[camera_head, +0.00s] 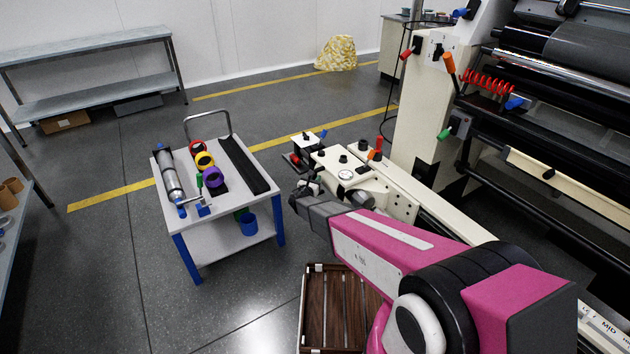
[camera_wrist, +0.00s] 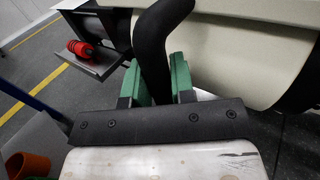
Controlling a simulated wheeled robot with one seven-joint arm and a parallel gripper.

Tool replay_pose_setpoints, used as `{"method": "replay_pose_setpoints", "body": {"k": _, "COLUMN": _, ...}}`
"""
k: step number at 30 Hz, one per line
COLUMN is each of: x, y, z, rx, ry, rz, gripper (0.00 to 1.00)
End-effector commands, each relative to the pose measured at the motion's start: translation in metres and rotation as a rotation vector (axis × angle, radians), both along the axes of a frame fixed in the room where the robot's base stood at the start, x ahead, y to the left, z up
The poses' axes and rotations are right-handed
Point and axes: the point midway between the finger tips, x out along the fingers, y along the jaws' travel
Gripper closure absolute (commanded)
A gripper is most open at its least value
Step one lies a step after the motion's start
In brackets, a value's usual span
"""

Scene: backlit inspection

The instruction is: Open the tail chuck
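My gripper (camera_wrist: 160,85) has green fingers, one on each side of a thick, curved black bar (camera_wrist: 152,40) in the wrist view. The bar rises between the fingers and fills most of the gap; I cannot tell whether they press on it. In the head view my gripper (camera_head: 308,188) is at the near left end of a cream machine unit (camera_head: 365,190) with black knobs and a dial; my dark wrist hides part of that end. The tail chuck cannot be made out for certain. In the wrist view a cream body (camera_wrist: 235,45) stands behind the fingers.
A white cart (camera_head: 225,210) with blue legs stands left, carrying a cylinder, coloured rings and a black rail. A slatted brown crate (camera_head: 308,310) is on the floor below my arm. A red ribbed knob (camera_wrist: 82,48) sits on a small plate. Floor behind the cart is clear.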

Motion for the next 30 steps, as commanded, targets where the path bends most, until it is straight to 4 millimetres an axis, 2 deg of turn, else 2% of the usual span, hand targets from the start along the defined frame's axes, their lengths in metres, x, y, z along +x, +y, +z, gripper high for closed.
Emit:
{"method": "replay_pose_setpoints", "body": {"k": 4, "x": 0.001, "y": 0.001, "z": 0.0, "rx": 0.0, "ry": 0.0, "rz": 0.0, "gripper": 1.0}}
{"method": "replay_pose_setpoints", "body": {"k": 7, "x": 0.009, "y": 0.006, "z": -0.001, "rx": 0.001, "ry": -0.001, "rz": 0.0, "gripper": 1.0}}
{"method": "replay_pose_setpoints", "body": {"k": 15, "x": 0.061, "y": 0.04, "z": -0.002, "rx": 0.001, "ry": -0.001, "rz": 0.002, "gripper": 1.0}}
{"method": "replay_pose_setpoints", "body": {"k": 18, "x": 0.073, "y": 0.049, "z": -0.001, "rx": 0.001, "ry": -0.002, "rz": 0.001, "gripper": 1.0}}
{"method": "replay_pose_setpoints", "body": {"k": 27, "x": 0.073, "y": 0.05, "z": 0.0, "rx": 0.0, "ry": 0.0, "rz": 0.0, "gripper": 1.0}}
{"method": "replay_pose_setpoints", "body": {"k": 28, "x": 0.073, "y": 0.05, "z": 0.0, "rx": 0.0, "ry": 0.0, "rz": 0.0, "gripper": 0.74}}
{"method": "replay_pose_setpoints", "body": {"k": 30, "x": 0.073, "y": 0.05, "z": 0.0, "rx": 0.0, "ry": 0.0, "rz": 0.0, "gripper": 0.52}}
